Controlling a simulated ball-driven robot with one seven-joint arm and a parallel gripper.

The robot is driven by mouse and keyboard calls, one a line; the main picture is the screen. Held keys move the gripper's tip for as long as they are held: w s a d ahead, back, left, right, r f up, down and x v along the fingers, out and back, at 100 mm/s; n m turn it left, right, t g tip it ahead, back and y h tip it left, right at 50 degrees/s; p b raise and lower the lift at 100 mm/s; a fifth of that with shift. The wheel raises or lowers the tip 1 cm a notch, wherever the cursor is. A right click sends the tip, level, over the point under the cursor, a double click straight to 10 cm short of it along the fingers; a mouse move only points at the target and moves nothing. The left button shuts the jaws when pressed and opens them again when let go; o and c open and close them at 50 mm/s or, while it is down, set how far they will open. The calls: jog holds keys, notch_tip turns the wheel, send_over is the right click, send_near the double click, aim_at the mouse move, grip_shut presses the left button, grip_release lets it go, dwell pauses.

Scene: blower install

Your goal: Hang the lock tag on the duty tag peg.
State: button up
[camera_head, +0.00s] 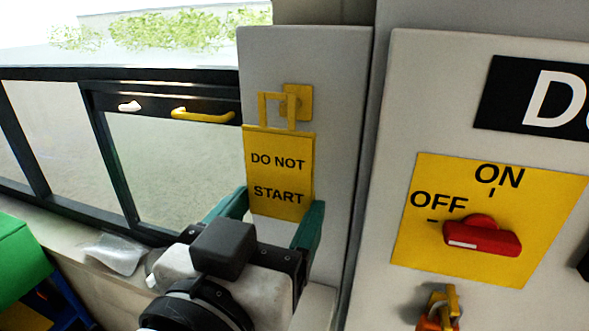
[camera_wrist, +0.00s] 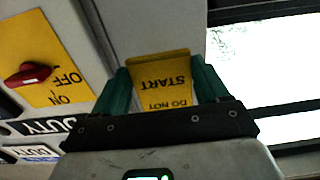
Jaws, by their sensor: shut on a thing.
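The lock tag (camera_head: 279,165) is a yellow plate reading "DO NOT START", with a square yellow loop on top. My gripper (camera_head: 278,206) has its green fingers at the tag's lower side edges and is shut on it. The tag hangs nearly upright in front of a narrow grey panel. The duty tag peg (camera_head: 305,103) shows as a yellow square mount on that panel, just behind and right of the loop. I cannot tell whether the loop is around the peg or only in front of it. The tag also shows upside down in the wrist view (camera_wrist: 165,78) between the fingers.
Right of the narrow panel is a grey cabinet with a red switch (camera_head: 482,236) on a yellow OFF/ON plate (camera_head: 420,245). A yellow and orange item (camera_head: 441,306) sits below it. On the left are a window with a yellow handle (camera_head: 203,115) and a green object (camera_head: 25,255).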

jog(key=shift+v, duration=1.75)
